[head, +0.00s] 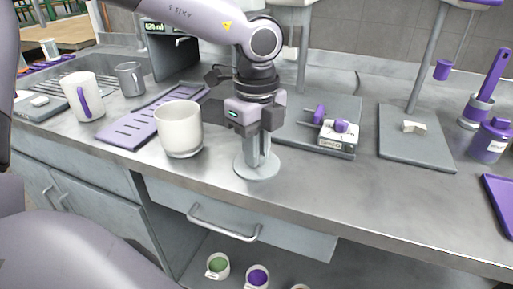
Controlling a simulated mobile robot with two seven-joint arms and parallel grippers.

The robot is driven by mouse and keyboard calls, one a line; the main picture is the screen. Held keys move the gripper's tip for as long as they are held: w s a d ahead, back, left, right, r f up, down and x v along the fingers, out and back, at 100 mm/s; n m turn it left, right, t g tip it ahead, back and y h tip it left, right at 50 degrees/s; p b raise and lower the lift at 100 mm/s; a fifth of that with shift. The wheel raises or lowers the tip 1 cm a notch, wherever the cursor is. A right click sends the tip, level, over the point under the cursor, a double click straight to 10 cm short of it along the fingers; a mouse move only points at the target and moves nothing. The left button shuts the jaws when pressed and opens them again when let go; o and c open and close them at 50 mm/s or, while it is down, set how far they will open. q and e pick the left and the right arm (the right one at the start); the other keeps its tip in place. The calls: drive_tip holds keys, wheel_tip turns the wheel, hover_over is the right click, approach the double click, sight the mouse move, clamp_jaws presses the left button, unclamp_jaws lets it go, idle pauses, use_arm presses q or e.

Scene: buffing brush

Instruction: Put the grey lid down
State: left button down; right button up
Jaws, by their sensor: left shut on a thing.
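The grey lid (257,172) is a pale grey disc under my left gripper (259,152). The gripper points straight down and is shut on the lid's upper middle part, which the fingers mostly hide. The lid is level, close over the steel counter near its front edge. I cannot tell whether it touches the counter. A white open-topped jar (181,135) stands to the left of the lid, apart from it. My right gripper does not show.
A purple slotted mat (132,127) lies behind the jar. A white mug (82,97) and a grey mug (130,79) stand at left. A grey board (352,101) with a small device is behind right. The counter (310,185) is bare right of the lid.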

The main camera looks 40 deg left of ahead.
use_arm(q)
drive_tip(key=c, duration=1.1)
unclamp_jaws()
drive_tip(key=shift+r+p, duration=0.35)
drive_tip(key=shift+p, duration=0.05)
wheel_tip(320, 180, up, 12)
drive_tip(key=shift+f+p, duration=0.25)
drive_tip(key=shift+p, duration=0.2)
